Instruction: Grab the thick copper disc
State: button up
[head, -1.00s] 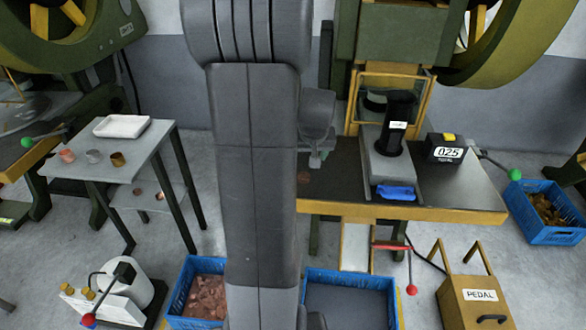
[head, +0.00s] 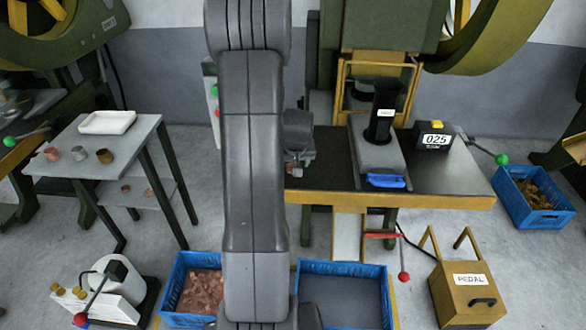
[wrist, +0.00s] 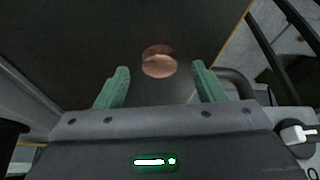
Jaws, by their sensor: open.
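The thick copper disc (wrist: 158,62) shows in the wrist view as a round, shiny piece on a dark surface. It lies just beyond the fingertips, roughly midway between them. My gripper (wrist: 161,72) has its two green fingers spread apart with nothing held between them. In the head view my gripper (head: 297,165) is at the left end of the dark press table (head: 330,172), low over its top. The disc there is mostly hidden by the gripper.
A side table (head: 150,140) at left holds small metal pieces and a white tray (head: 107,122). Blue crates (head: 345,268) sit below.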

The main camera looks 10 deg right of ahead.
jog(key=shift+x, duration=0.8)
jog(key=c, duration=1.2)
jog(key=shift+r, duration=0.1)
